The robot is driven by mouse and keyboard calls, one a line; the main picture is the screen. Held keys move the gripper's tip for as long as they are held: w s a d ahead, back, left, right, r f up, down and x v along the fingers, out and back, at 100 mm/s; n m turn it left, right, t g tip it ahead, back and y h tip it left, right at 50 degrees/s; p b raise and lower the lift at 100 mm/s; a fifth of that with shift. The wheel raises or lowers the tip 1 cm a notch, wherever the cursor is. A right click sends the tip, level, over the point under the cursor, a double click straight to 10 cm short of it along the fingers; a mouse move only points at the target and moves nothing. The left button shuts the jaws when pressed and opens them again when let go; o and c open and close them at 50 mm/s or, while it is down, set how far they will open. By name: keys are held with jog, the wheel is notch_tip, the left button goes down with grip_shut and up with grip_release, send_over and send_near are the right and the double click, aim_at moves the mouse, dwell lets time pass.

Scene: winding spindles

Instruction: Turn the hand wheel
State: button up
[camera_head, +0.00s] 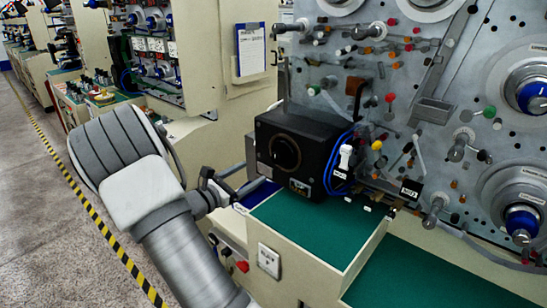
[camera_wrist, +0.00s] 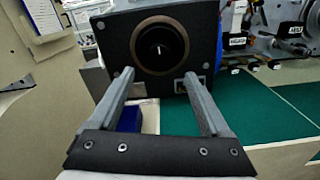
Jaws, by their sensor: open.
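A black box (camera_head: 310,140) stands on the green-topped bench and also fills the upper middle of the wrist view (camera_wrist: 207,45). On its front is a round dark disc with a brownish rim (camera_head: 285,152), which appears to be the hand wheel; it also shows in the wrist view (camera_wrist: 160,46). My gripper (camera_head: 226,178) is in front of the box, to the left of it in the head view. In the wrist view my gripper (camera_wrist: 160,78) is open and empty, its two fingers apart and pointing at the box below the disc. I cannot tell whether the fingertips touch the box.
A grey spindle panel (camera_head: 455,70) with knobs and blue-hubbed reels stands behind and right of the box. Blue cables (camera_head: 338,160) hang at the box's right side. The green bench top (camera_head: 320,230) in front is clear. A clipboard (camera_head: 250,50) hangs behind.

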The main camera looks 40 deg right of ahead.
aim_at(275, 158)
jog(key=d, duration=0.3)
jog(key=d+p, duration=0.1)
jog(key=d, duration=0.3)
jog(key=w+d, duration=0.1)
jog(key=d, duration=0.3)
jog(key=shift+d+p, duration=0.1)
jog(key=shift+p, duration=0.3)
grip_shut()
